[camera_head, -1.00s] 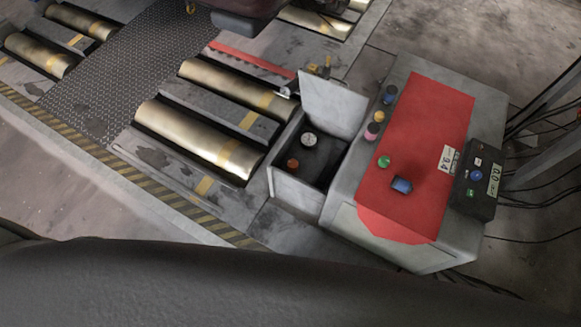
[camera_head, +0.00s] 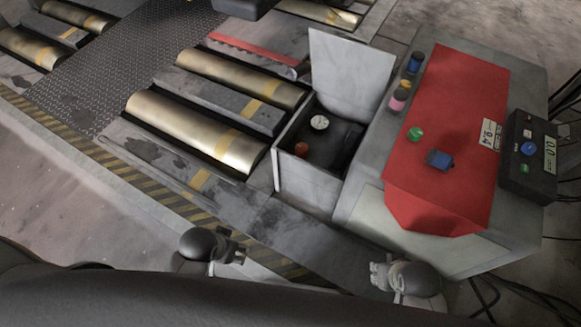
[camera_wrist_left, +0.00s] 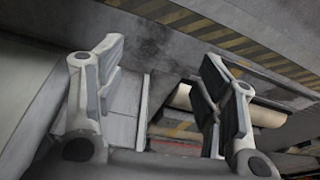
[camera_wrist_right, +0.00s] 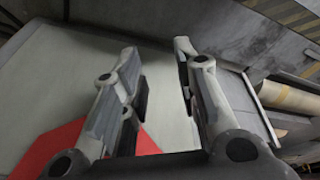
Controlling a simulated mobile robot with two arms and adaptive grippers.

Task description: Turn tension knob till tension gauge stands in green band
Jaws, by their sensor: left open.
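An open grey box (camera_head: 309,187) stands between the rollers and the cabinet, its lid raised. Inside it are a small orange-brown knob (camera_head: 301,149), likely the tension knob, and a round white-faced gauge (camera_head: 319,123). The gauge's needle and any green band are too small to read. My left gripper (camera_head: 238,249) is low in the head view, nearer me than the box and to its left; its fingers stand apart and empty in the left wrist view (camera_wrist_left: 162,90). My right gripper (camera_head: 377,275) is in front of the cabinet, apart from the box; its fingers are apart and empty in the right wrist view (camera_wrist_right: 160,85).
A grey cabinet (camera_head: 520,80) with a red cloth (camera_head: 460,110) stands right of the box. On it are a green knob (camera_head: 414,134), a blue item (camera_head: 438,160), small bottles (camera_head: 400,95) and a black display unit (camera_head: 528,170). Metal rollers (camera_head: 190,130) lie left. The floor in front is clear.

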